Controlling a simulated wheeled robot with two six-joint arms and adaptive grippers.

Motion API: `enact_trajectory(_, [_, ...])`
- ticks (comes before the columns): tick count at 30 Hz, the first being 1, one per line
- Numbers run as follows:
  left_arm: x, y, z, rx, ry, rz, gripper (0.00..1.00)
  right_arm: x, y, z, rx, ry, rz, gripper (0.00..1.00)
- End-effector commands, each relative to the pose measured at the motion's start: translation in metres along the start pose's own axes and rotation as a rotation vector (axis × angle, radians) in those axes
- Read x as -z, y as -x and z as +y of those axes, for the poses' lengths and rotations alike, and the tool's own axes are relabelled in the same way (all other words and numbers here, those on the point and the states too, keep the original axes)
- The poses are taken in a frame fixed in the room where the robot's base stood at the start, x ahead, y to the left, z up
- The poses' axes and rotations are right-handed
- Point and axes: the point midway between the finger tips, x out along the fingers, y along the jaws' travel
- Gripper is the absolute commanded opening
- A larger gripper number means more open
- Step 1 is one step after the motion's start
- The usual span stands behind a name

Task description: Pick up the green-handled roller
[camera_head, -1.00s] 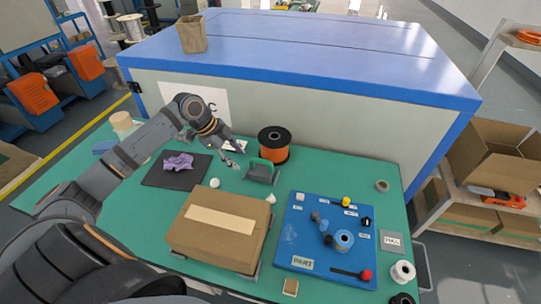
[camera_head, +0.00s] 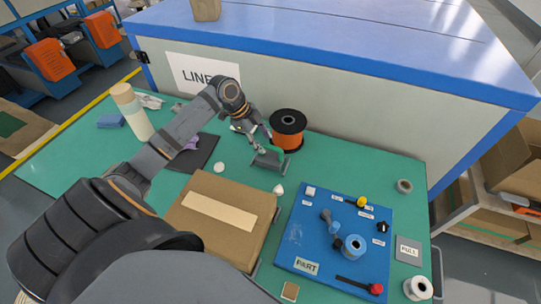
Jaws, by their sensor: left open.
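The green-handled roller (camera_head: 270,160), with a dark grey body, stands on the green table (camera_head: 345,160) just in front of an orange spool. Its handle is partly hidden by my gripper. My left gripper (camera_head: 261,141) is open, with its fingers pointing down at the handle. I cannot tell whether the fingers touch the handle or straddle it. My right gripper is not in view.
The orange cable spool (camera_head: 287,138) stands close behind the roller. A cardboard box (camera_head: 211,243) lies in front, with small white pieces near its far edge. A blue board (camera_head: 305,233) with knobs is at right. A large blue-edged cabinet (camera_head: 350,110) borders the table's back.

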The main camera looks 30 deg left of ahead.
Motion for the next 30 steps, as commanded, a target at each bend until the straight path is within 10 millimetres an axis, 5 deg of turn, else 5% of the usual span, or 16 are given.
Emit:
enact_trajectory(9, [0.003, -0.045, -0.003, -0.002, 0.003, 0.004, 0.45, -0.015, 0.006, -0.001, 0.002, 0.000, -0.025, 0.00])
enact_trajectory(17, [0.002, -0.050, -0.003, -0.001, 0.000, 0.001, 0.45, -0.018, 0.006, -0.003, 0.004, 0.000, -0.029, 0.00])
enact_trajectory(27, [0.002, -0.050, -0.003, -0.001, 0.001, 0.001, 0.00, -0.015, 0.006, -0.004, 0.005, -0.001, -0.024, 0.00])
enact_trajectory(30, [0.002, -0.049, -0.003, -0.001, 0.001, 0.001, 0.00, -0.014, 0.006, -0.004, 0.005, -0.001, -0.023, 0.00])
